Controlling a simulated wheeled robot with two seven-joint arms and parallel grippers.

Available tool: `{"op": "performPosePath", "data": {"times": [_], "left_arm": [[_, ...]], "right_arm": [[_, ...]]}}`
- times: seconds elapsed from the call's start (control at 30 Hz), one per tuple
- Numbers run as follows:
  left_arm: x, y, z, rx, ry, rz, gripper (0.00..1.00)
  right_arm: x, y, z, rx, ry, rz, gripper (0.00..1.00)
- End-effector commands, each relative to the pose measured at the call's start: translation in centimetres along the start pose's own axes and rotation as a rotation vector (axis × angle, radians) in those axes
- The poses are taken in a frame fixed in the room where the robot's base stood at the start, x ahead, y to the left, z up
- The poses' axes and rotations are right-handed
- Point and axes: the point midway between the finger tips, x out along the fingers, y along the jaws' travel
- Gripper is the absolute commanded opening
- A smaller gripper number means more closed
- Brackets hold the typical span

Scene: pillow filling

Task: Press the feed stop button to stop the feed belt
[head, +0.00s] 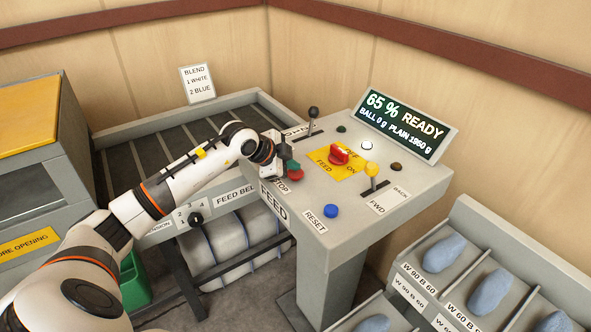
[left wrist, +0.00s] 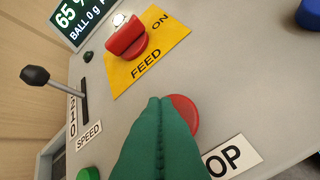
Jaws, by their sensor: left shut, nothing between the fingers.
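The red feed stop button (head: 295,174) sits on the left edge of the grey feed panel (head: 330,195), beside a label partly reading "STOP" (head: 281,186). My left gripper (head: 289,167) is shut and empty, its green fingertips right by the button. In the left wrist view the shut fingers (left wrist: 158,130) overlap the red button (left wrist: 183,115) and hide its left part. I cannot tell whether they touch it. A green button (left wrist: 88,174) shows at the lower left of that view. My right gripper is in neither view.
The panel also carries a red rotary switch (head: 340,154) on a yellow plate, a black-knobbed speed lever (head: 313,113), a yellow-knobbed lever (head: 372,170) and a blue reset button (head: 331,211). A display (head: 405,125) reads "65 % READY". The roller belt (head: 160,130) lies behind my left arm.

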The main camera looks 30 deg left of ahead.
Motion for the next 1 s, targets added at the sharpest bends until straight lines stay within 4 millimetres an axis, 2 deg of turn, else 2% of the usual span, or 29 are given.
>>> {"op": "performPosePath", "data": {"times": [0.1,0.53,1.0], "left_arm": [[-0.6,0.4,0.5,0.0,-0.001,0.001,0.0],[-0.8,0.7,0.7,0.001,-0.002,0.002,0.0],[-4.0,3.0,2.9,0.0,-0.002,0.003,0.0]], "right_arm": [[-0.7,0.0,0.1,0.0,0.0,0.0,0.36],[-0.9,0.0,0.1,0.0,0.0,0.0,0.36],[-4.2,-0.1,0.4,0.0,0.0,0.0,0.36]]}}
